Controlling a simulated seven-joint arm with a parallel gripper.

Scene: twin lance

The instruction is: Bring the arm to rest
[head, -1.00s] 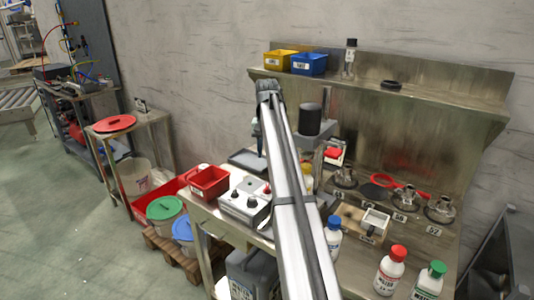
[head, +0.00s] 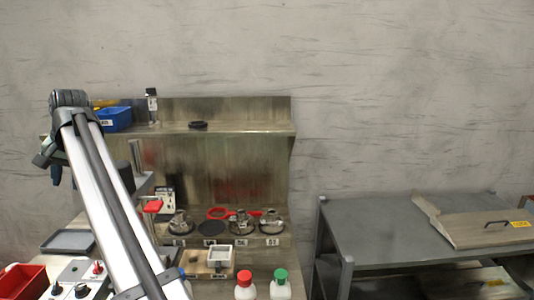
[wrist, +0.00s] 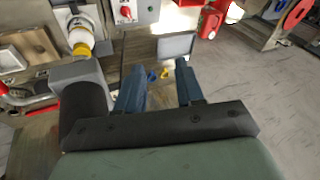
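My arm (head: 115,210) rises from the lower middle of the head view to the upper left, over the left part of the steel bench (head: 205,258). My gripper hangs at its far end; in the head view only a dark blue finger shows beside the arm, and the rest is hidden. In the wrist view my gripper (wrist: 158,74) has two blue fingers, clearly apart. Nothing is held between them.
The bench holds a grey tray (head: 68,242), a control box (head: 78,280), a red bin (head: 22,281), several metal fittings (head: 240,222), a red-capped bottle (head: 245,286) and a green-capped bottle (head: 280,286). A blue bin (head: 115,119) stands on the shelf. A grey table (head: 385,225) stands right.

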